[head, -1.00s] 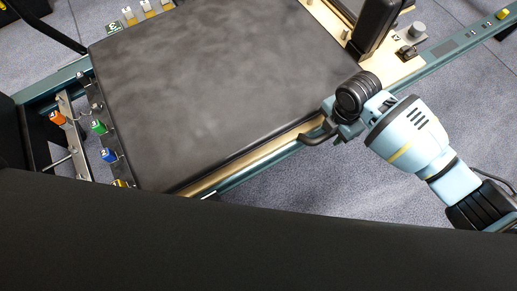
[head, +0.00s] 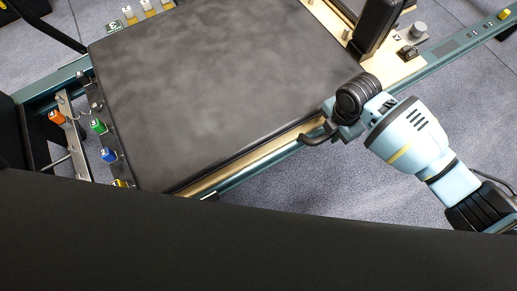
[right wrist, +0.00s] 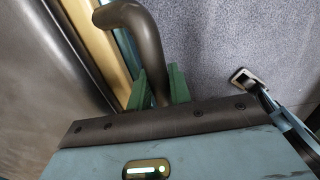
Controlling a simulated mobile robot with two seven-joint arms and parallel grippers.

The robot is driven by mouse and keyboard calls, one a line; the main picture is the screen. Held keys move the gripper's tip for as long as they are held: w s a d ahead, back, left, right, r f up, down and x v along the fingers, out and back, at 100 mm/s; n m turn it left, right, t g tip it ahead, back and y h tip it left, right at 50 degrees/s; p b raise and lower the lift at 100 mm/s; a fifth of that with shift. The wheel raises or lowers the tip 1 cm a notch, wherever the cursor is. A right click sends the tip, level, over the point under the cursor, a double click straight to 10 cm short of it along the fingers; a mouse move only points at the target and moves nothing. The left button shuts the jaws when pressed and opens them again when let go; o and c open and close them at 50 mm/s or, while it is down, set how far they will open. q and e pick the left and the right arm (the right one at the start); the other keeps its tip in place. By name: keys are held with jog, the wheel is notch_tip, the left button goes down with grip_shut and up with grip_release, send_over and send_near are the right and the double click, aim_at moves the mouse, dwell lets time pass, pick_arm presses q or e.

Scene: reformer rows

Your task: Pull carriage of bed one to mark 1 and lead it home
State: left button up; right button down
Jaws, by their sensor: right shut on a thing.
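The carriage (head: 215,85) is a wide dark padded platform with a pale wooden edge, riding between teal rails, and fills the middle of the head view. A dark bent handle (head: 315,138) sticks out at its near right side. My right gripper (right wrist: 160,88) has green fingers shut around the handle's tube (right wrist: 140,35) in the right wrist view. In the head view the right arm reaches in from the right to this handle, and the fingertips are hidden. My left gripper is not in view.
Spring ends with orange (head: 57,117), green (head: 99,127) and blue tags sit at the carriage's left end. A black upright pad (head: 380,25) stands at its upper right. The teal rail (head: 455,47) runs on to the upper right. Grey carpet (head: 320,185) lies open below the near rail.

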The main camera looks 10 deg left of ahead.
jog(key=shift+w+d+b, duration=0.15)
jog(key=shift+w+d, duration=0.65)
jog(key=shift+d, duration=0.2)
jog(key=shift+w+d+b, duration=0.15)
jog(key=shift+w+d, duration=0.6)
jog(key=shift+d, duration=0.25)
jog(key=w+d+b, duration=0.3)
jog(key=w+d, duration=0.3)
jog(key=d, duration=0.2)
jog(key=shift+w+d, duration=0.15)
jog(key=shift+w, duration=0.05)
dwell(0.6)
jog(key=shift+r, duration=0.1)
jog(key=shift+s, duration=0.1)
dwell(0.8)
